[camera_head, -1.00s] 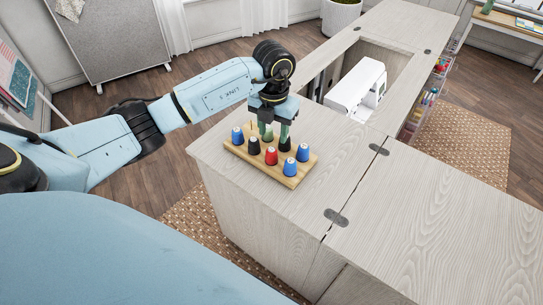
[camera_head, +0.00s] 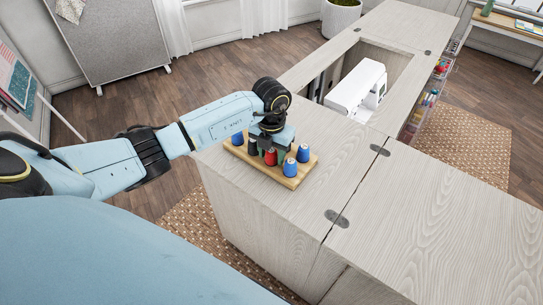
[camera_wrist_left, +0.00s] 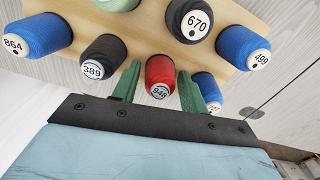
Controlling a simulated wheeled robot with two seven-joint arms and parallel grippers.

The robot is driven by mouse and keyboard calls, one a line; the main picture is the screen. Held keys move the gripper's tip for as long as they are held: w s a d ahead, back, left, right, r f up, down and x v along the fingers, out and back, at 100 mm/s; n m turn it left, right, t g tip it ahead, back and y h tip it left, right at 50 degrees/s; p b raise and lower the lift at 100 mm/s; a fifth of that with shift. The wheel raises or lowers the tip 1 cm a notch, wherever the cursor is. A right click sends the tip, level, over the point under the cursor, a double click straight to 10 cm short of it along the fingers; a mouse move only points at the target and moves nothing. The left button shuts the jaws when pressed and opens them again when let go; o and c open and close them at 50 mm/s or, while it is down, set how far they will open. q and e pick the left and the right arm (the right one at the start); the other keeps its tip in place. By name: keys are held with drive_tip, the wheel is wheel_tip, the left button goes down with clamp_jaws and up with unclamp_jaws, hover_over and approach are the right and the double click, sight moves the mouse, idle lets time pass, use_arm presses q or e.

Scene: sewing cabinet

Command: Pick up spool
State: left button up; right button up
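Several thread spools stand on a wooden board (camera_head: 265,168) on the cabinet top. The red spool (camera_head: 270,158), labelled 948, also shows in the left wrist view (camera_wrist_left: 160,72). My left gripper (camera_head: 270,149) is low over the board. In the left wrist view its green fingers (camera_wrist_left: 158,88) are apart, one on each side of the red spool. I cannot tell whether they touch it. The black spool 389 (camera_wrist_left: 103,52) is just left of the fingers, and a blue spool (camera_wrist_left: 206,88) is close to the right finger. My right gripper is not in view.
Other spools crowd the board: blue 864 (camera_wrist_left: 38,36), dark 670 (camera_wrist_left: 190,18) and blue 499 (camera_wrist_left: 241,46). A white sewing machine (camera_head: 357,88) sits in the cabinet recess behind. The cabinet top (camera_head: 440,200) to the right is clear.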

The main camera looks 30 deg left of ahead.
sight(272, 152)
use_arm(q)
drive_tip(key=c, duration=0.6)
drive_tip(key=shift+r, duration=0.1)
wheel_tip(272, 152, up, 10)
drive_tip(key=shift+f+p, duration=0.15)
drive_tip(key=shift+p, duration=0.45)
drive_tip(key=shift+r, duration=0.2)
